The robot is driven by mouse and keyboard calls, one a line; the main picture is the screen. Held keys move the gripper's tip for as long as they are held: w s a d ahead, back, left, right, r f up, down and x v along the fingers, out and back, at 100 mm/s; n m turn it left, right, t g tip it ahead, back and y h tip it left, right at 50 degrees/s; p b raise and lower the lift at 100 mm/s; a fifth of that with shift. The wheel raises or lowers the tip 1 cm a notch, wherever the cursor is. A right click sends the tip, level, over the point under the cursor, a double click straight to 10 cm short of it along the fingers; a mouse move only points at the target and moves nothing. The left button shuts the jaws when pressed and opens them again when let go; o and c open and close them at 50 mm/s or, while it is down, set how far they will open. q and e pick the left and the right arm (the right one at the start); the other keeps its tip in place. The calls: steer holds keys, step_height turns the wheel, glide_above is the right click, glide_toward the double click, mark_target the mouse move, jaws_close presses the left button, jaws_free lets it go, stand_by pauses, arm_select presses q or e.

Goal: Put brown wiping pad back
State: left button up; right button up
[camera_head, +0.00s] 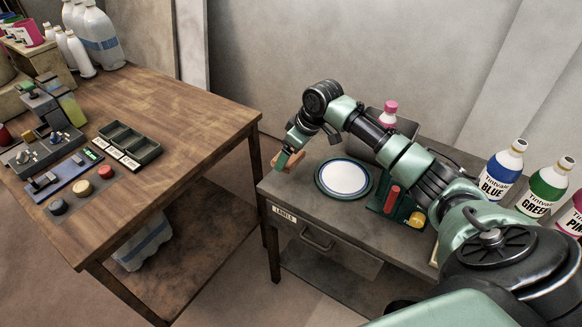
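The brown wiping pad (295,160) is a small orange-brown block at the far left of the grey labels table (290,200). My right arm reaches in from the right over this table. My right gripper (284,158) points down at the pad, and brown shows on both sides of its finger, so it looks shut on the pad. The finger hides part of the pad, and I cannot tell whether the pad touches the tabletop. My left gripper is out of view.
A white round plate with a blue-green rim (343,179) lies right of the pad. A green stand with a red cylinder (391,199) is beside it. Paint bottles (502,170) stand at the right. A wooden table (180,110) with devices stands left, across a gap.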

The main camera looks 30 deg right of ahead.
mark_target(291, 177)
step_height(291, 177, down, 6)
steer(key=shift+r, duration=0.25)
steer(key=shift+f, duration=0.15)
steer(key=o, duration=1.1)
steer(key=shift+o, duration=0.2)
steer(key=v, duration=1.2)
steer(key=shift+r, duration=0.2)
steer(key=shift+s+f, duration=0.1)
